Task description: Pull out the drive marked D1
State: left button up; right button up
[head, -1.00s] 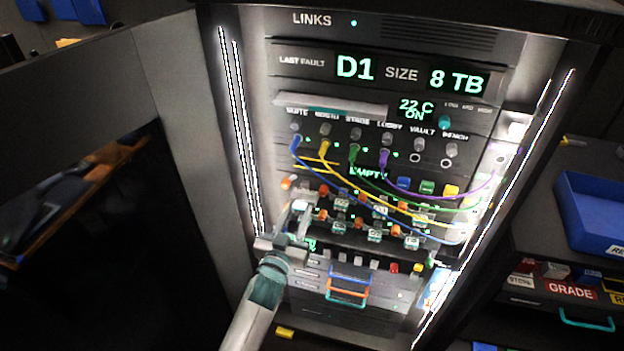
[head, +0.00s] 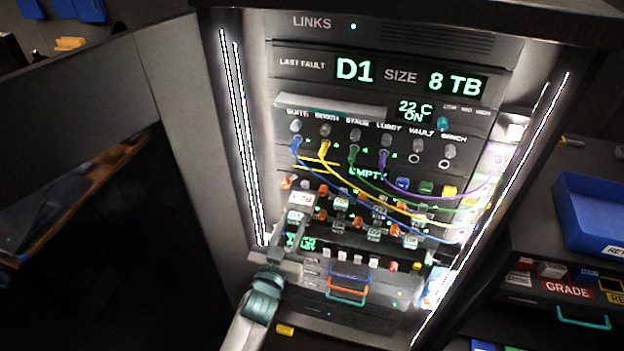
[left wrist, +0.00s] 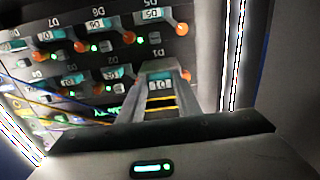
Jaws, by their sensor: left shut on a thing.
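The drive marked D1 (left wrist: 160,84) is between the two fingers of my left gripper (left wrist: 163,92) in the left wrist view, where the picture is upside down. My right gripper is not in view.
Neighbouring drives such as D2 (left wrist: 109,76) and D5 (left wrist: 152,15) sit close by with orange latches. Blue, yellow, green and purple cables (head: 385,205) hang across the rack to the right. A lit strip and cabinet wall (head: 240,150) stand close on the left.

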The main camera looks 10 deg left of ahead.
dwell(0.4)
pick_arm(q)
jog(key=shift+s, duration=0.25)
jog(key=shift+s, duration=0.15)
jog(key=s+p, duration=0.2)
jog(key=s, duration=0.5)
jog(key=shift+a, duration=0.15)
dwell(0.8)
jog(key=shift+s, duration=0.1)
dwell(0.4)
